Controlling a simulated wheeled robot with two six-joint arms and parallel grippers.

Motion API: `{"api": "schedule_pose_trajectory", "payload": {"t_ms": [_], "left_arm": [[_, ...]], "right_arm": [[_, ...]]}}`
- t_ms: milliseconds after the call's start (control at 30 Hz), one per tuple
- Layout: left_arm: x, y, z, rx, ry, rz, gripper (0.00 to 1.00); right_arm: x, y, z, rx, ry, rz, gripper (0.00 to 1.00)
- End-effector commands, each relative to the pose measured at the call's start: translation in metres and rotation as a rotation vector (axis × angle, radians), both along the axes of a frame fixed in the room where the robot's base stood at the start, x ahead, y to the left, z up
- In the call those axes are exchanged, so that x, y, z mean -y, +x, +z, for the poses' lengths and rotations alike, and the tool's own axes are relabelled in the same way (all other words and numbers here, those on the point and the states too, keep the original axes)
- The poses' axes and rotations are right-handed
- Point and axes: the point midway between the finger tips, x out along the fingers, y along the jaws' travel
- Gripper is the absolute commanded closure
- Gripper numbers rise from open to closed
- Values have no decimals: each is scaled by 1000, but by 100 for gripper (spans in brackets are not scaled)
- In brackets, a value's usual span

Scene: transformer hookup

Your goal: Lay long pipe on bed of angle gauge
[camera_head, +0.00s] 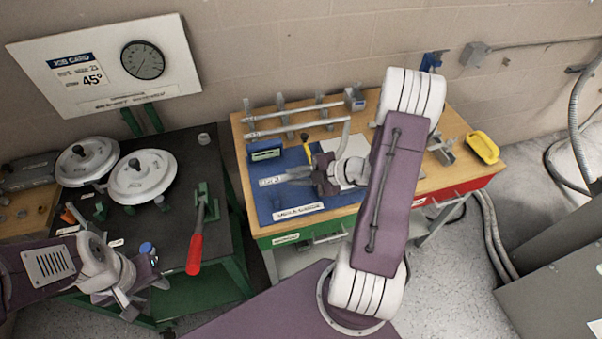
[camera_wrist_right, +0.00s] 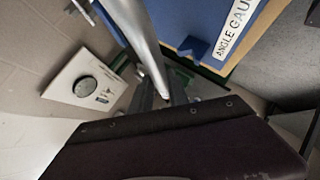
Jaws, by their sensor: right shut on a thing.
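My right gripper (camera_head: 318,175) is over the blue board of the angle gauge (camera_head: 268,203) on the wooden bench. It is shut on a grey pipe (camera_head: 287,175), which points left and looks foreshortened in the head view. In the right wrist view the pipe (camera_wrist_right: 138,40) runs up and away from the jaws, beside the angle gauge's label (camera_wrist_right: 234,30). I cannot tell whether the pipe touches the board. My left gripper (camera_head: 140,292) is at the front of the dark bench, apparently open and empty.
Two pipes (camera_head: 290,113) lie on a rack at the bench's back. The dark bench (camera_head: 185,150) carries two white discs (camera_head: 142,177) and a red-handled lever (camera_head: 195,240). A yellow tray (camera_head: 484,147) is at right. My right arm hides the bench's middle.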

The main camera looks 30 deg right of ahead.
Motion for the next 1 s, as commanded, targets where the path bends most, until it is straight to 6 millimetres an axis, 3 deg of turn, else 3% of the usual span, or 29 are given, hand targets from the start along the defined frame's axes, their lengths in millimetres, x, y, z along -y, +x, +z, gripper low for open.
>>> {"api": "schedule_pose_trajectory", "payload": {"t_ms": [267, 700, 1000], "left_arm": [[0, 0, 9, 0, 0, 0, 64], [0, 0, -22, -1, 0, 0, 64], [0, 0, -31, 0, 0, 0, 64]], "right_arm": [[0, 0, 4, 1, 0, -2, 100], [0, -1, -44, 2, -1, -2, 100], [0, -1, -63, 3, -1, -1, 100]]}}
